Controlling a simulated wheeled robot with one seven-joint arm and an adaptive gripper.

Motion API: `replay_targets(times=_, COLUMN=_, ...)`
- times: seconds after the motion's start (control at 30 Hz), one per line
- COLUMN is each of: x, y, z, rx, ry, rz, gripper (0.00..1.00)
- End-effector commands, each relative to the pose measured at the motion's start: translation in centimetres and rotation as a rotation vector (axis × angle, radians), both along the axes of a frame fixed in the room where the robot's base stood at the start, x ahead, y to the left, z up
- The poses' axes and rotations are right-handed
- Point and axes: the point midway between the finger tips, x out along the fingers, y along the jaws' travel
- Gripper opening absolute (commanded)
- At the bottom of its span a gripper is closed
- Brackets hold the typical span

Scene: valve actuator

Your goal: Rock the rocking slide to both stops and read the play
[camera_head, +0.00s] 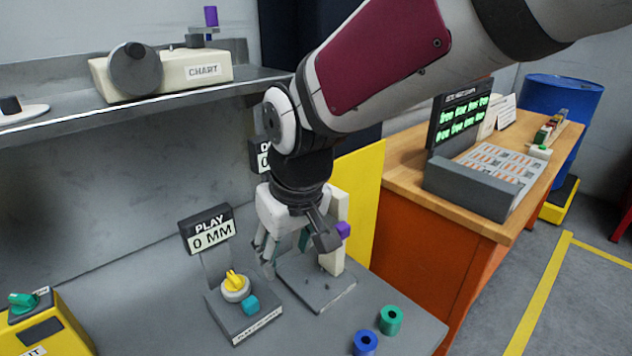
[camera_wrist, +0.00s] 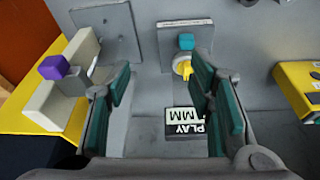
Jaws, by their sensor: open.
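The play display (camera_head: 208,230) reads "0 MM". Its stand carries a yellow knob (camera_head: 234,281) and a teal cube (camera_head: 250,304); they also show in the wrist view.
Green (camera_head: 391,319) and blue (camera_head: 365,343) rings lie at the bench's front right. A yellow box (camera_head: 45,325) with a green knob sits front left. A yellow panel (camera_head: 362,195) stands behind the plate. A shelf with a chart device (camera_head: 165,75) overhangs the back.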

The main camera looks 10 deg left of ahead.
Motion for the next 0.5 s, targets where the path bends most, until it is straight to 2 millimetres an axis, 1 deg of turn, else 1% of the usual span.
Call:
replay_targets(times=0.03, x=-0.3, y=1.8, z=-0.9, rx=-0.003, ry=0.010, rz=0.035, gripper=0.48)
replay_targets(times=0.1, x=-0.6, y=3.4, z=-1.6, rx=-0.003, ry=0.014, rz=0.066, gripper=0.48)
replay_targets(times=0.2, x=-0.8, y=4.9, z=-2.3, rx=-0.002, ry=0.019, rz=0.093, gripper=0.48)
replay_targets(times=0.37, x=-0.9, y=5.7, z=-3.2, rx=-0.003, ry=0.022, rz=0.105, gripper=0.48)
replay_targets(times=0.5, x=-0.6, y=5.9, z=-5.0, rx=-0.004, ry=0.023, rz=0.103, gripper=0.48)
